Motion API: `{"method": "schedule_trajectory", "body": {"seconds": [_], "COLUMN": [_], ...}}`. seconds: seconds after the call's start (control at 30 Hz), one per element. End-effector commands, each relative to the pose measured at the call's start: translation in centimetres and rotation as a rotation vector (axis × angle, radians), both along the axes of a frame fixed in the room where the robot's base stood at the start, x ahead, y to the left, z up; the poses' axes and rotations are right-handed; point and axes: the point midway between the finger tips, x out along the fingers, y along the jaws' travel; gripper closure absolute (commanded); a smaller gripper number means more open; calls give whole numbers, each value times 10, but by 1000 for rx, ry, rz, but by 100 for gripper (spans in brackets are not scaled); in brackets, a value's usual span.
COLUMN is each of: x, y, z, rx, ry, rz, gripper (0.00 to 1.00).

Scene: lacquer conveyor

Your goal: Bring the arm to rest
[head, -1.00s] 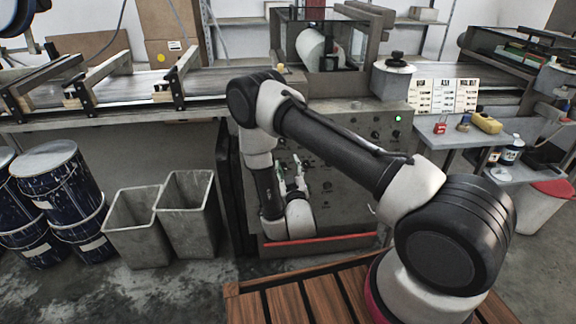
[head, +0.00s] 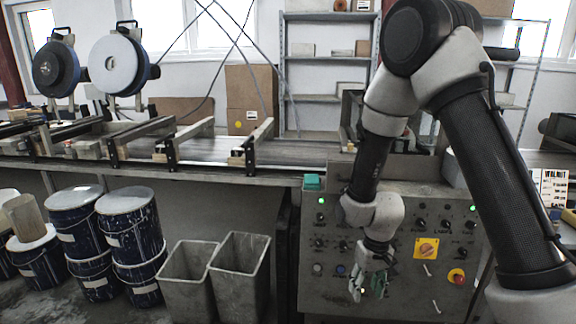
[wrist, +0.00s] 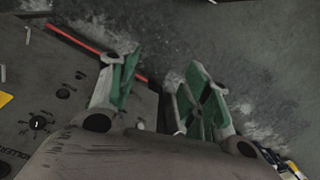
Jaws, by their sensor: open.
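My gripper (head: 369,287) hangs in front of the control panel (head: 411,262), pointing down, at the right of the middle in the head view. Its fingers, with green pads, are apart and nothing is between them. The wrist view shows the same open gripper (wrist: 160,95) over the grey concrete floor (wrist: 215,45), with the panel's face to the left. My arm rises from the gripper to a bent elbow at the top right and comes down at the right edge. I cannot tell the exact gap between gripper and panel.
Two grey bins (head: 240,275) stand left of the panel, and blue drums (head: 128,232) stand further left. The conveyor (head: 215,148) runs behind with brackets across it. The panel has knobs, a yellow-backed switch (head: 426,249) and a red button (head: 457,276). Floor below the gripper looks clear.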

Motion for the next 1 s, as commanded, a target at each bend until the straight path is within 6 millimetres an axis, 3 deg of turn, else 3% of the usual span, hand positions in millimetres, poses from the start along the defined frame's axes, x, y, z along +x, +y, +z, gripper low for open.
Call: {"method": "schedule_trajectory", "body": {"seconds": [0.03,0.2,0.4,0.5,0.8,1.0], "x": [-9,-52,-105,-128,-160,-168], "y": [-9,-45,-90,-109,-142,-150], "z": [31,122,209,242,314,333], "rx": [4,-8,-29,-35,-12,-8], "ry": [21,96,78,16,-317,-411], "rz": [0,5,-20,-44,-151,-192], "gripper": [52,52,52,52,52,52]}}
